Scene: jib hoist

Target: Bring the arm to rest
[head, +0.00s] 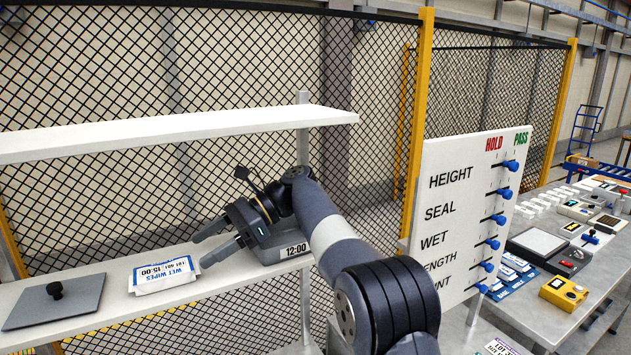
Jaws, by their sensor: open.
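My gripper (203,250) is open, with its two dark fingers spread and pointing left over the lower white shelf (112,307). Nothing shows between the fingers. A pack of wet wipes (165,274), white and blue and marked 15:00, lies on that shelf just left of the lower finger. I cannot tell whether finger and pack touch. My arm (335,240) reaches in from the lower right and crosses the shelf's right end. A grey block marked 12:00 (292,250) sits behind the gripper, partly hidden by it.
A grey plate with a black knob (55,303) lies at the shelf's left. An upper shelf (180,131) hangs above the gripper. A board with blue sliders (465,205) stands right of my arm. A bench (560,255) with several devices is beyond; mesh fence (250,60) stands behind.

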